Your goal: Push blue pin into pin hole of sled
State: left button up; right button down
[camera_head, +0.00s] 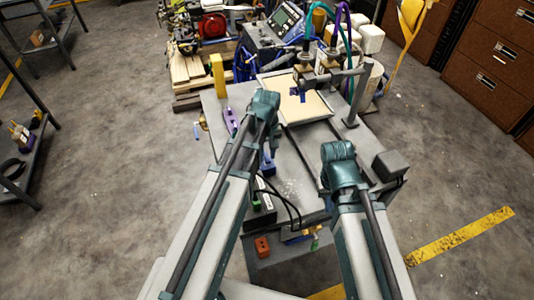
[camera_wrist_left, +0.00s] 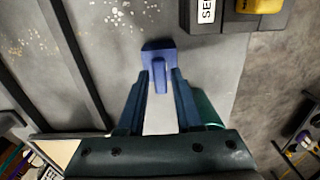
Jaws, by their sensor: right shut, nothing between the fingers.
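A blue pin-like piece (camera_wrist_left: 158,50), with a wide block and a narrow shaft, shows in the left wrist view over the grey tabletop, just at and beyond my left fingertips. In the head view a blue piece (camera_head: 268,163) shows under my left wrist. My left gripper (camera_wrist_left: 163,78) is open, with a finger on either side of the shaft. My right gripper (camera_head: 340,165) is shut and empty over the right part of the table; its fingers are mostly hidden by the teal wrist. I cannot make out which part is the sled, and no pin hole shows.
A black box with a white label (camera_head: 262,207) stands at the table's near left. A purple piece (camera_head: 231,118) lies at the left edge. A pale board (camera_head: 315,107) lies at the back. A grey box (camera_head: 390,165) is at the right. Dark rails run along the table.

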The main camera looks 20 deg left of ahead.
pick_arm(q)
grip_shut()
jog(key=shift+r+p, duration=0.65)
dwell(0.4)
jog(key=shift+r+p, duration=2.9)
jog(key=shift+d, duration=0.1)
